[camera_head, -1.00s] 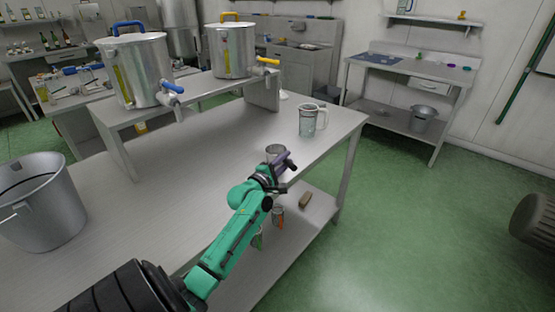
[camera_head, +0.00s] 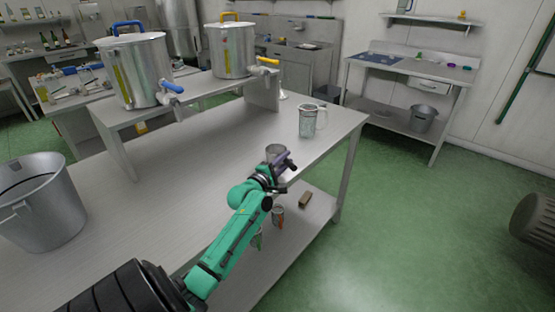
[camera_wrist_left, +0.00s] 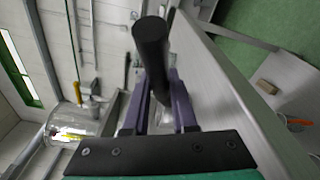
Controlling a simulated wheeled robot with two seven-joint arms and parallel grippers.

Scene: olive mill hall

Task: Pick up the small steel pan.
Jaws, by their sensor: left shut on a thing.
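The small steel pan (camera_head: 275,151) shows as a little grey round vessel at the right edge of the steel table, just behind my left gripper (camera_head: 287,163). In the left wrist view, the purple fingers of my left gripper (camera_wrist_left: 162,90) are shut on the pan's dark round handle (camera_wrist_left: 150,45), which sticks out toward the camera. The pan's body is mostly hidden there. I cannot tell whether the pan touches the tabletop. My right gripper is not in view.
Two tapped steel tanks (camera_head: 138,75) (camera_head: 232,52) stand on a raised shelf. A large bucket (camera_head: 42,205) is at the left. A lower shelf (camera_head: 318,210) holds small items. Open green floor lies right.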

